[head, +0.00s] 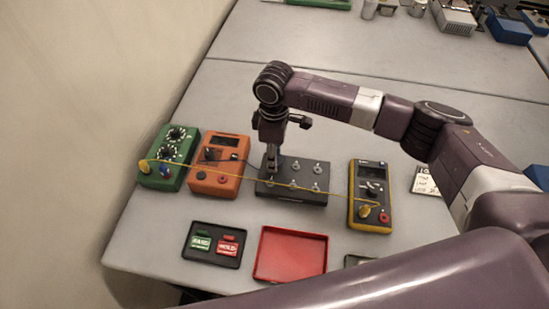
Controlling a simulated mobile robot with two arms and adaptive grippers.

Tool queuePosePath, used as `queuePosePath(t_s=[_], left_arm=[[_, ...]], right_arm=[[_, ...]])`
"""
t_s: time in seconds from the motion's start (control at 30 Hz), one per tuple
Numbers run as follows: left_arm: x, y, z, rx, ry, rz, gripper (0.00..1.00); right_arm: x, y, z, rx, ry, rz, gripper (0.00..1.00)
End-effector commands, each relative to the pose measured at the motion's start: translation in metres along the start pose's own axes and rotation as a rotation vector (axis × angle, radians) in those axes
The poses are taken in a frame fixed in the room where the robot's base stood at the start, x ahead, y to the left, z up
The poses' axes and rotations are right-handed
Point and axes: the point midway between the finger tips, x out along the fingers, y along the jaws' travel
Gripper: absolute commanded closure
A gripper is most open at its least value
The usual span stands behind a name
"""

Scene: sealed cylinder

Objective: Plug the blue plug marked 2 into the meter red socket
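The yellow meter (357,179) lies on the table at the right, with a red socket (384,216) near its lower right corner. A yellow plug (365,210) sits beside that socket. No plug marked 2 can be read. A small blue piece (166,172) shows on the green box (182,156) at the left; I cannot tell whether it is a plug or a socket. My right gripper (272,163) points down at the left part of the dark box (306,195). Its fingertips are small and dark, so its opening and any held thing are unclear. My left gripper is out of view.
An orange device (224,164) stands between the green and dark boxes. A yellow cable (280,184) runs from the green box across to the meter. A black tray (191,254) with green and red tags and a red tray (290,253) lie in front.

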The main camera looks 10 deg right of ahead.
Motion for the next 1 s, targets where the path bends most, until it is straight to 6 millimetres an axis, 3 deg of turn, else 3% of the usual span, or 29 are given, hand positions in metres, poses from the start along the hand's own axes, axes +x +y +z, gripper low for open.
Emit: queuePosePath(t_s=[1.0], left_arm=[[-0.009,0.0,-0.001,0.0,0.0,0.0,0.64]], right_arm=[[0.0,0.0,0.0,0.0,0.0,0.0,0.65]])
